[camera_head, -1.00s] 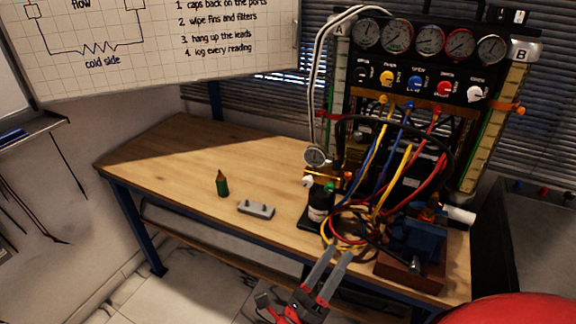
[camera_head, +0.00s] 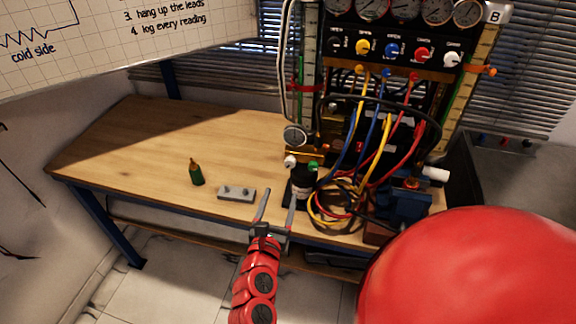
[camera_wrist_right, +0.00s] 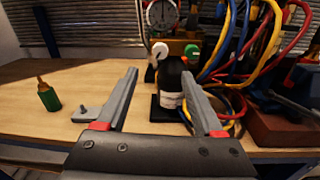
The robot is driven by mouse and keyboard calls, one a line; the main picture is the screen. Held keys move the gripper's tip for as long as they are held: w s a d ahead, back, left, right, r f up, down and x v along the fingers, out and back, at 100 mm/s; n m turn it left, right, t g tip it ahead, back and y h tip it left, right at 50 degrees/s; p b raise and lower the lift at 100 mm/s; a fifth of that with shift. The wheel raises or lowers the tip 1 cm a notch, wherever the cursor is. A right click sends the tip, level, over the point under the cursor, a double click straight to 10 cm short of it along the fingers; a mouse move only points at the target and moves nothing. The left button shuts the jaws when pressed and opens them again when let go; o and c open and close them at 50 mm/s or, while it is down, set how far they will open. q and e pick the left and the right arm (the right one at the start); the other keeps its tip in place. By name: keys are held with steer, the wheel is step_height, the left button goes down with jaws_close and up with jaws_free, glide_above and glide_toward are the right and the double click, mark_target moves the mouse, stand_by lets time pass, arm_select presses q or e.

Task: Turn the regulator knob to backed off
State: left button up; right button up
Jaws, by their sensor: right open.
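A small regulator assembly stands on the bench. It has a round white gauge (camera_head: 295,135), brass fittings, a white knob (camera_head: 290,161) on the left and a green knob (camera_head: 313,164) on the right. Both the white knob (camera_wrist_right: 160,50) and the green knob (camera_wrist_right: 192,52) show in the right wrist view; I cannot tell which is the regulator knob. A black bottle (camera_head: 302,187) with a pale label stands below them. My right gripper (camera_head: 279,198) is open and empty at the bench's front edge, short of the bottle; its fingers frame the bottle in the wrist view (camera_wrist_right: 159,76). My left gripper is not in view.
A gauge panel with coloured knobs (camera_head: 393,49) and hoses (camera_head: 370,150) rises behind. A blue vise (camera_head: 404,203) sits right of the bottle. The bench's left part (camera_head: 130,150) is clear.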

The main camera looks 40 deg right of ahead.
mark_target(289, 165)
steer(key=p+x, duration=0.3)
steer(key=x, duration=0.7)
steer(key=shift+w+d+r+p, duration=0.1)
steer(key=shift+w+d+p, duration=0.1)
steer(key=shift+w+p, duration=0.1)
steer(key=shift+w+d, duration=0.15)
steer(key=shift+d, duration=0.05)
jaws_close()
